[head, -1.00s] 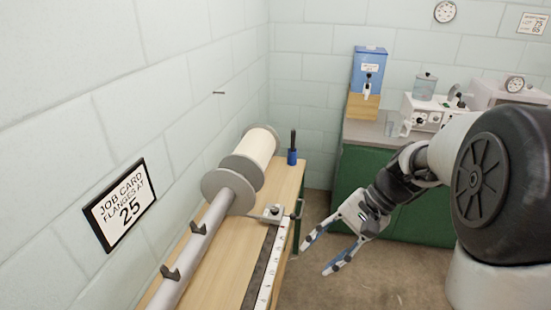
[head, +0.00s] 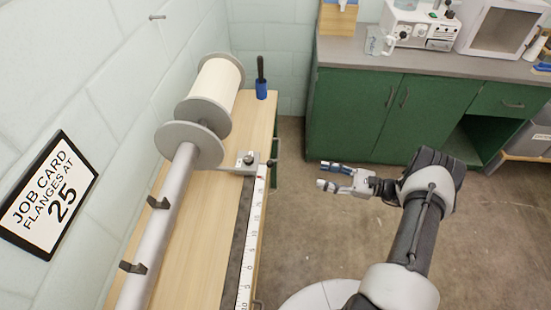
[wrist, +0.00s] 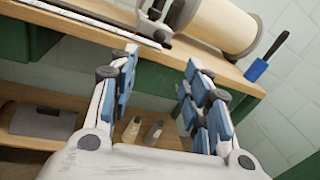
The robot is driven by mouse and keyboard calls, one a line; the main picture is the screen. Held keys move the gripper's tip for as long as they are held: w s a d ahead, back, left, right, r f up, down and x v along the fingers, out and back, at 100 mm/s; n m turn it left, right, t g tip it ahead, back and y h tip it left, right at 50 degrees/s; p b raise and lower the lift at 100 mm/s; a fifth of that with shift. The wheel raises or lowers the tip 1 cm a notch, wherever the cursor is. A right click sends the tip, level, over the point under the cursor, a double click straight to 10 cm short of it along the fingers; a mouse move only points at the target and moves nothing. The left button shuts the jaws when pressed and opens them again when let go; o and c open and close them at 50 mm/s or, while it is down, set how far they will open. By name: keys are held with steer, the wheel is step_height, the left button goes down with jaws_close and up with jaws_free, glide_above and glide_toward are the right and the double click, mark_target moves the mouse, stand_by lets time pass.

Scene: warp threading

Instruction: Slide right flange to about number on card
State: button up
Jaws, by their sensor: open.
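The job card (head: 48,196) on the left wall reads "FLANGES AT 25". Two grey disc flanges, a near one (head: 188,147) and a far one (head: 190,112), sit around the metal beam (head: 160,235), close together beside the cream roll (head: 218,82). A small clamp block (head: 246,160) with a dark-knobbed lever reaches from the near flange to the white scale (head: 250,235); its exact reading is too small to tell. My gripper (head: 326,175) is open and empty, right of the bench and apart from it. In the wrist view my gripper (wrist: 162,62) points toward the bench front.
The wooden bench (head: 215,215) runs along the left wall. Green cabinets (head: 365,120) with white equipment stand at the back. Bottles (wrist: 142,132) sit on the bench's lower shelf. Open floor lies between bench and cabinets.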

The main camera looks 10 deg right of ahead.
steer(key=b+x, duration=0.2)
steer(key=x, duration=1.5)
steer(key=shift+a, duration=0.15)
steer(key=shift+c, duration=0.4)
jaws_close()
